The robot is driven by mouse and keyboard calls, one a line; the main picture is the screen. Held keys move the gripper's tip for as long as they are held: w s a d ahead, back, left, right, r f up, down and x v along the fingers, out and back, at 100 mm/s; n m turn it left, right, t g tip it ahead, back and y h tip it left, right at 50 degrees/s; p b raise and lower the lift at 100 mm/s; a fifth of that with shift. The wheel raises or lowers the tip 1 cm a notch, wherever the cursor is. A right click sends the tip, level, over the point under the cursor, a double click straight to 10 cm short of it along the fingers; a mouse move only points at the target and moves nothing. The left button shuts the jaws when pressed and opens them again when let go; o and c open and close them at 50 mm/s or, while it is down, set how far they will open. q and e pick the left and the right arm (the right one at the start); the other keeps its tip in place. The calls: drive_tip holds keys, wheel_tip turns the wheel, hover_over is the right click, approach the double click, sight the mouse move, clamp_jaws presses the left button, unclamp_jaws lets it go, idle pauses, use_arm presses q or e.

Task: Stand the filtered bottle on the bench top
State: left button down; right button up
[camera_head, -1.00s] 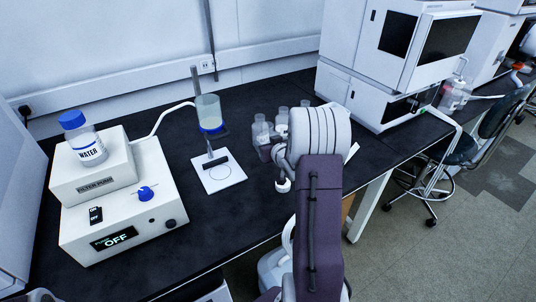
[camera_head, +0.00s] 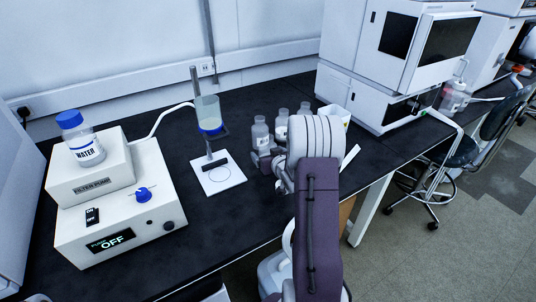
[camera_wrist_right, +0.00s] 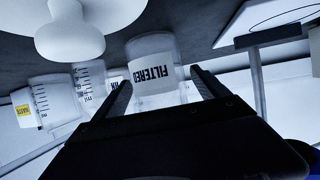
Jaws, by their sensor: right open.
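The filtered bottle (camera_wrist_right: 152,62), clear with a white label reading FILTERED, shows in the right wrist view just beyond and between the fingertips. In the head view it appears to be the leftmost bottle (camera_head: 260,133) of a short row, upright on the black bench top (camera_head: 240,240). My right gripper (camera_wrist_right: 160,88) is open; its two dark fingers point at the bottle, and I see no grip on it. In the head view the right gripper (camera_head: 263,160) is low in front of that bottle, partly hidden by my wrist. My left gripper is not in view.
Two more bottles (camera_head: 282,124) stand close behind, to the right. A filter stand (camera_head: 219,181) with a clear funnel (camera_head: 208,112) is on the left. The filter pump (camera_head: 120,215) reads OFF and bears a water bottle (camera_head: 84,140). The front bench is clear.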

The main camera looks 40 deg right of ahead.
drive_tip(key=shift+r, duration=0.1)
drive_tip(key=shift+s+r, duration=0.1)
drive_tip(key=shift+r, duration=0.1)
drive_tip(key=p+v, duration=0.1)
drive_tip(key=v, duration=0.7)
drive_tip(key=shift+r, duration=0.1)
drive_tip(key=b+v, duration=0.2)
drive_tip(key=v, duration=0.1)
drive_tip(key=shift+s+a, duration=0.15)
drive_tip(key=shift+s, duration=0.2)
